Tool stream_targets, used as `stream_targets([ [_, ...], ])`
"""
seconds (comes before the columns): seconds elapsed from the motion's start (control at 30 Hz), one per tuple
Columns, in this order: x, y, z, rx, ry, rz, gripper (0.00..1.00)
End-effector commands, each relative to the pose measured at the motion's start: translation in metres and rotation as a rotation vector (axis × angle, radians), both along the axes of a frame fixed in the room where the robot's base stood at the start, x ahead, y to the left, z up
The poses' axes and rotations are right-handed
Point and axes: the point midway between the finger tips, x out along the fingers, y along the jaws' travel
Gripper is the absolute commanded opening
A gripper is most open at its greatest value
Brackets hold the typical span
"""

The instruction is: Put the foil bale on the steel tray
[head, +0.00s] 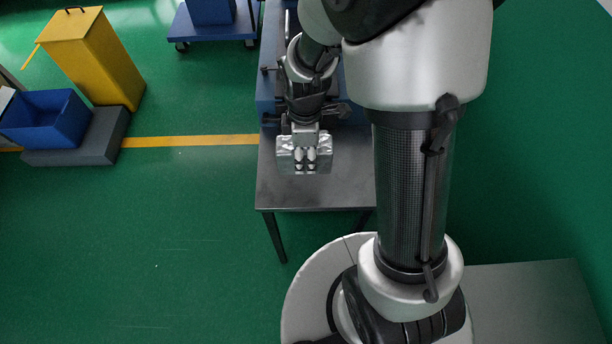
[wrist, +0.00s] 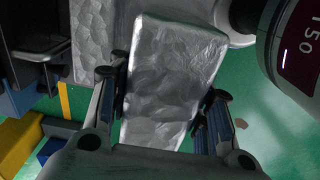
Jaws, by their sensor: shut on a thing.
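The foil bale (head: 284,158) is a crinkled silver block. In the head view it is at my gripper (head: 305,160), over the near part of a dark grey table. In the wrist view the bale (wrist: 172,70) fills the middle, tilted, between the two fingers of my gripper (wrist: 162,95), which is shut on it. The fingers hide part of its sides. I cannot tell whether the bale touches the table. A dimpled grey metal surface (wrist: 97,38) lies beside the bale in the wrist view; I cannot tell whether it is the steel tray.
The grey table (head: 285,196) has bare top in front of the bale. Blue equipment (head: 266,92) stands behind, partly hidden by my arm. A blue bin (head: 45,120), a yellow bin (head: 95,60) and a blue cart (head: 215,30) stand beyond. The green floor at left is mostly clear.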

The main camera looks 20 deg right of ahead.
Motion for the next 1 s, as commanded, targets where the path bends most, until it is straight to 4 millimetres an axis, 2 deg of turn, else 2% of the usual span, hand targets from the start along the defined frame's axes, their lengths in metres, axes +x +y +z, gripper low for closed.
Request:
stream_targets([
  [0.03,-0.001,0.0,-0.019,0.0,0.004,0.0,0.13],
  [0.13,-0.001,0.0,-0.039,0.0,0.003,-0.001,0.13],
  [0.23,0.0,0.0,-0.052,0.001,0.002,-0.001,0.13],
  [0.47,0.0,0.0,-0.067,0.0,0.001,-0.001,0.13],
  [0.67,0.0,0.0,-0.098,0.0,0.001,-0.001,0.13],
  [1.0,0.0,0.0,-0.1,0.0,-0.001,-0.001,0.13],
])
